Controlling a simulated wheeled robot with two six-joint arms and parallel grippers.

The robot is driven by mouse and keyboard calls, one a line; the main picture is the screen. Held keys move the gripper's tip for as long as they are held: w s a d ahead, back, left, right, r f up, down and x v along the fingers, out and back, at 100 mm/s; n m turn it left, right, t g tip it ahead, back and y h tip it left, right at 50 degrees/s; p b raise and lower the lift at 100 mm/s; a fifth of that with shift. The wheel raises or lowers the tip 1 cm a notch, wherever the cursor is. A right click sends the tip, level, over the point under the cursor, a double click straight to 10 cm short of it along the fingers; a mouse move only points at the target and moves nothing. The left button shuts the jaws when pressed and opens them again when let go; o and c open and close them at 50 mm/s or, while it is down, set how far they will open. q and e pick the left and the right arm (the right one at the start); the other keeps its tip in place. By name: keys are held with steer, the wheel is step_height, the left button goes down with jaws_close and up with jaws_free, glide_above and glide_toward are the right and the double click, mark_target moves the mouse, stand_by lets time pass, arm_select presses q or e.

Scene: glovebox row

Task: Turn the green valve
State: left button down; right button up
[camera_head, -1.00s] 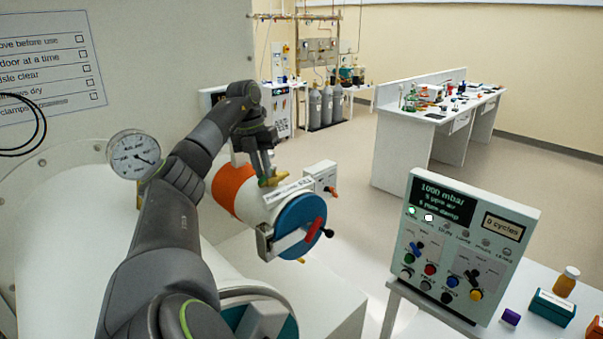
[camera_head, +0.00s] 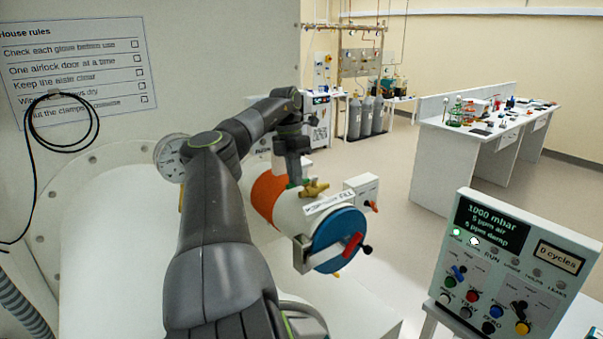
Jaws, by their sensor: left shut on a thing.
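A white cylindrical chamber has an orange band (camera_head: 268,197) and a blue round end door (camera_head: 338,240) with a red handle (camera_head: 352,245). On its top sits a brass valve fitting (camera_head: 316,188) beside a label ending in "FILL". A small green part, the valve's green handle (camera_head: 295,184), shows just left of the brass fitting, mostly covered by my fingers. My left gripper (camera_head: 293,176) points down from above and is shut on this green handle. The exact grip is too small to see. My right gripper is out of view.
A pressure gauge (camera_head: 171,158) stands left of the chamber, partly behind my arm. A control panel (camera_head: 510,268) with switches and knobs stands at the right. A small white box (camera_head: 361,190) is behind the chamber. Open floor lies toward the far bench (camera_head: 452,150).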

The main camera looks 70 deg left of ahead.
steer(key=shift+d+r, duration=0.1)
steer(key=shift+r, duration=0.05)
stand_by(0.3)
arm_select(q)
steer(key=c, duration=1.4)
jaws_free()
steer(key=shift+a, duration=0.1)
steer(key=shift+c, duration=0.2)
